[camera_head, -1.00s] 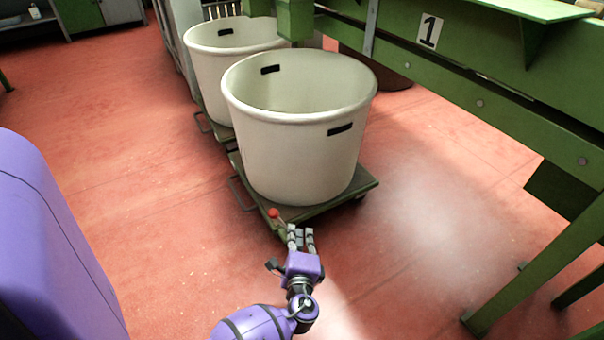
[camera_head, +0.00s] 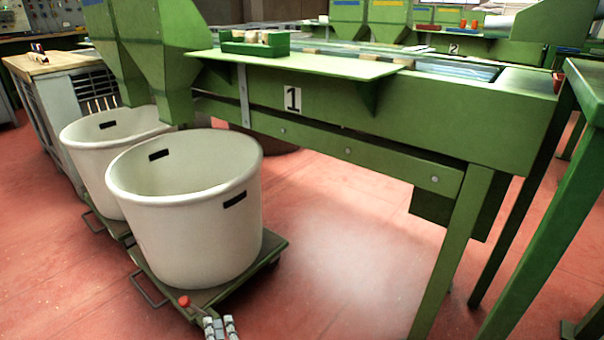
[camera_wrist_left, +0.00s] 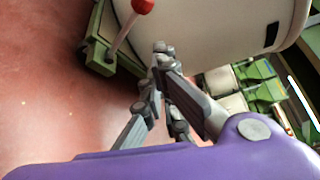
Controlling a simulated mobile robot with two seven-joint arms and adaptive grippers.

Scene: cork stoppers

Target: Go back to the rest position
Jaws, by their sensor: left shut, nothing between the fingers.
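My left gripper (camera_head: 220,326) shows only by its fingertips at the bottom edge of the head view, in front of the near trolley. In the left wrist view my left gripper (camera_wrist_left: 162,50) has its grey fingers together with nothing between them. A lever with a red knob (camera_head: 184,301) stands on the trolley close by the fingertips; the red knob also shows in the left wrist view (camera_wrist_left: 142,6). The fingers look apart from the lever. My right gripper is in neither view.
A large white tub (camera_head: 190,245) stands on a green trolley (camera_head: 262,262), with a second tub (camera_head: 85,160) behind it. A green machine (camera_head: 370,120) marked 1 runs along the right, its legs (camera_head: 450,250) reaching the floor. Red floor (camera_head: 340,250) lies open between.

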